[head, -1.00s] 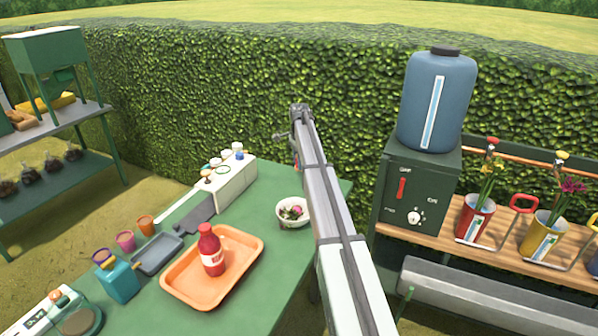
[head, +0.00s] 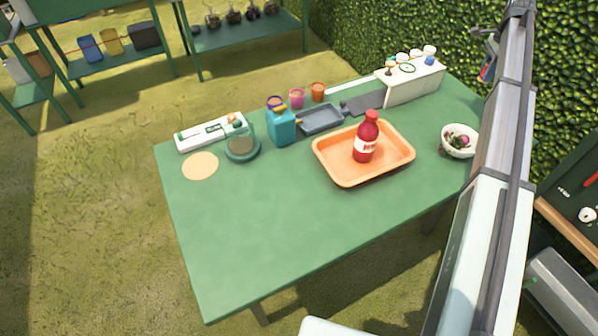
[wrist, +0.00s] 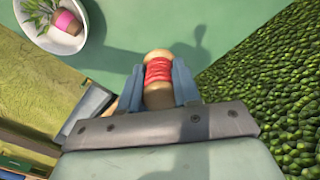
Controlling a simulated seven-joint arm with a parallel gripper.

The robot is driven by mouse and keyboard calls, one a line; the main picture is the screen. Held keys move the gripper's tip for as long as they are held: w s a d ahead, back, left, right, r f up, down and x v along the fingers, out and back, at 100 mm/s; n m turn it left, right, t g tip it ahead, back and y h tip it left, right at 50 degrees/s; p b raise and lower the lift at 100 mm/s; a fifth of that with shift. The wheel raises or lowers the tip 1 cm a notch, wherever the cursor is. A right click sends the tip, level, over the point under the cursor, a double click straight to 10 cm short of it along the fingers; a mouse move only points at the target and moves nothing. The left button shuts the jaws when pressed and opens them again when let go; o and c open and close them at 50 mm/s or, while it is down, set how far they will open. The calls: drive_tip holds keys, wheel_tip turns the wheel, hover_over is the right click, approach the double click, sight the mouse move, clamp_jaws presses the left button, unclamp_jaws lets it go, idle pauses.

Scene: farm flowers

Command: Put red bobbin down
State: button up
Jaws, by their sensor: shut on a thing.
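The red bobbin (wrist: 158,70), a tan spool wound with red thread, is between the fingers of my gripper (wrist: 158,82) in the wrist view. The gripper is shut on it. The green table (wrist: 140,22) shows beyond it with a shadow on it, so the bobbin appears held above the surface. In the head view my gripper (head: 487,72) is at the upper right, past the table's far right corner in the picture, with the hedge behind. The bobbin is too small there to make out clearly.
A white bowl with flowers (head: 460,141) stands near the table's right edge. An orange tray (head: 335,172) holds a red bottle (head: 367,138). A white box with several bobbins (head: 416,84) stands at the back right. The table's front (head: 270,230) is clear.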

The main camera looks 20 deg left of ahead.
drive_tip(key=s+a+n, duration=0.2)
drive_tip(key=s+a, duration=0.1)
drive_tip(key=a, duration=1)
drive_tip(key=s+a+n, duration=0.2)
drive_tip(key=s+a, duration=0.2)
drive_tip(key=a, duration=0.9)
drive_tip(key=s+a+n, duration=0.2)
drive_tip(key=s+a, duration=0.4)
drive_tip(key=a, duration=0.4)
drive_tip(key=s+a+n, duration=0.2)
drive_tip(key=s+a, duration=0.4)
drive_tip(key=a, duration=0.4)
drive_tip(key=n, duration=0.8)
hover_over(217, 193)
wheel_tip(217, 193, down, 4)
drive_tip(key=shift+f, duration=5.6)
drive_tip(key=shift+f, duration=0.1)
